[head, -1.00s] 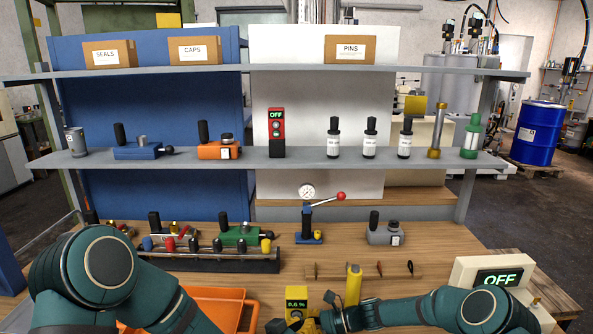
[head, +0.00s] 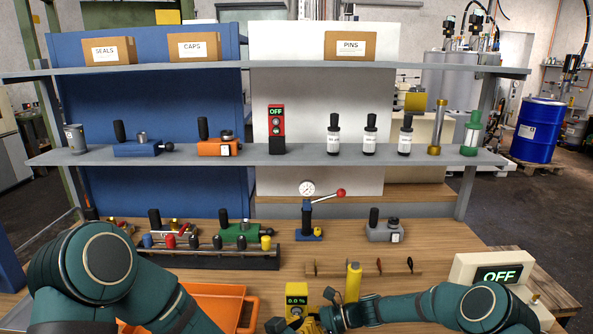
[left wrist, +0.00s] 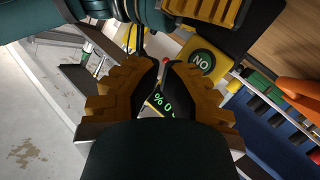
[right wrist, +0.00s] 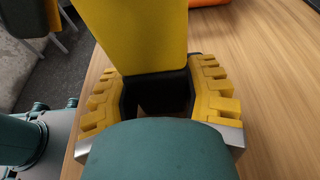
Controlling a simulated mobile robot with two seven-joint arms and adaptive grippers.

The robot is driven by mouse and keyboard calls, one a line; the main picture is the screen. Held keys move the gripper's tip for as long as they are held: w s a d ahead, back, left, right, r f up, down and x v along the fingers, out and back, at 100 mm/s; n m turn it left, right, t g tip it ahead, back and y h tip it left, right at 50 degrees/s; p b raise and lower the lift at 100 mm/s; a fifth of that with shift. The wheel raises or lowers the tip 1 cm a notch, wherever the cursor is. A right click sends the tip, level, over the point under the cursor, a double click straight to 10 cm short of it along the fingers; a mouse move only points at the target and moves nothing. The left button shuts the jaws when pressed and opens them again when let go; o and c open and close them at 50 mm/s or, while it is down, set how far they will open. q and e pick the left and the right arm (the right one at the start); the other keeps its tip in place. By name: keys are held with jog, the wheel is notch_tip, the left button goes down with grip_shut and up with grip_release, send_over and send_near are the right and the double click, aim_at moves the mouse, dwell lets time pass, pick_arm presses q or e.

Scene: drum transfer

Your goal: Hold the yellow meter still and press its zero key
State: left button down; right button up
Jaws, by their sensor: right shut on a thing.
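The yellow meter (head: 297,289) stands at the front of the bench, its green display reading 0.0 %.
An orange tray (head: 248,312) lies left of the meter. A yellow cylinder (head: 353,282) stands to its right, before a wooden tool rack (head: 340,271). A white box reading OFF (head: 495,275) is at the right. A rack with coloured knobs (head: 220,260) lies behind the tray.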

pick_arm(q)
jog(key=s, duration=0.6)
dwell(0.3)
dwell(0.4)
pick_arm(e)
jog(key=o, duration=1.2)
